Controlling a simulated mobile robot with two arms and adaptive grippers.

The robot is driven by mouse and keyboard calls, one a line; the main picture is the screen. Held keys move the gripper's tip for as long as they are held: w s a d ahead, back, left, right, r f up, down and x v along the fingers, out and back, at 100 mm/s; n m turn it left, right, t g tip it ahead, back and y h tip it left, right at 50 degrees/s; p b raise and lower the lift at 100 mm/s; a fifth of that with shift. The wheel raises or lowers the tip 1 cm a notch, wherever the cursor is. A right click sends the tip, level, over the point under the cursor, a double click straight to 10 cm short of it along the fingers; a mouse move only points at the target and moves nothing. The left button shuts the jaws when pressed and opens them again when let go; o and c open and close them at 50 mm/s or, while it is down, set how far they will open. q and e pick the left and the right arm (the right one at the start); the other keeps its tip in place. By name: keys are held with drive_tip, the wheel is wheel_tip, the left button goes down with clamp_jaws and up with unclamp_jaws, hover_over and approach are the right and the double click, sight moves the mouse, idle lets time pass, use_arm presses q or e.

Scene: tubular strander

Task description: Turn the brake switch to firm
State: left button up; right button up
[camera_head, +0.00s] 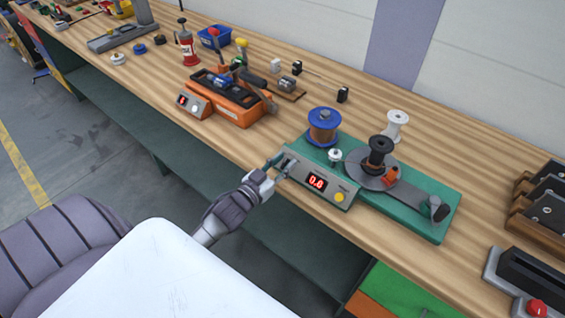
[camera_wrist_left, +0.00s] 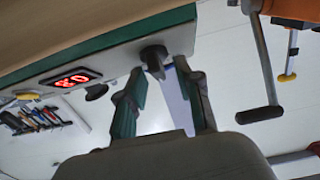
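The strander's grey control panel (camera_head: 318,188) has a red display reading 0.0 and stands along the front of a green base (camera_head: 428,222). A dark switch knob (camera_wrist_left: 153,56) sticks out of the panel near its end, beside the red display (camera_wrist_left: 70,80) in the left wrist view. My left gripper (camera_head: 277,167) is at the panel's left end in the head view. In the left wrist view its fingers (camera_wrist_left: 158,82) are spread, with the knob between and just beyond the tips. Contact cannot be told. Switch markings are unreadable. My right gripper is out of view.
A yellow button (camera_head: 339,197) sits at the panel's right end. A copper-wound blue spool (camera_head: 323,126) and a dark spool (camera_head: 379,152) stand on the base. An orange machine (camera_head: 232,103) with a crank handle (camera_wrist_left: 259,114) stands to the left. Bare bench lies between the machines.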

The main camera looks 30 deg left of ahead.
use_arm(q)
clamp_jaws()
drive_tip(key=shift+s+f+m+h, duration=0.1)
drive_tip(key=shift+m+h, duration=0.2)
drive_tip(key=shift+m, duration=0.2)
drive_tip(key=m+h, duration=0.2)
drive_tip(key=m+g+h, duration=0.1)
drive_tip(key=m, duration=0.2)
drive_tip(key=shift+a+g+h, duration=0.1)
drive_tip(key=shift+g+h, duration=0.2)
drive_tip(key=shift+h, duration=0.1)
drive_tip(key=shift+f+m+g+h, duration=0.1)
drive_tip(key=shift+m+g+h, duration=0.65)
drive_tip(key=shift+m, duration=0.7)
drive_tip(key=shift+f+m+g+h, duration=0.1)
drive_tip(key=shift+m+g+h, duration=0.65)
drive_tip(key=shift+m, duration=0.7)
drive_tip(key=shift+s, duration=0.1)
drive_tip(key=shift+o, duration=0.8)
unclamp_jaws()
drive_tip(key=shift+r, duration=0.1)
drive_tip(key=shift+w, duration=0.2)
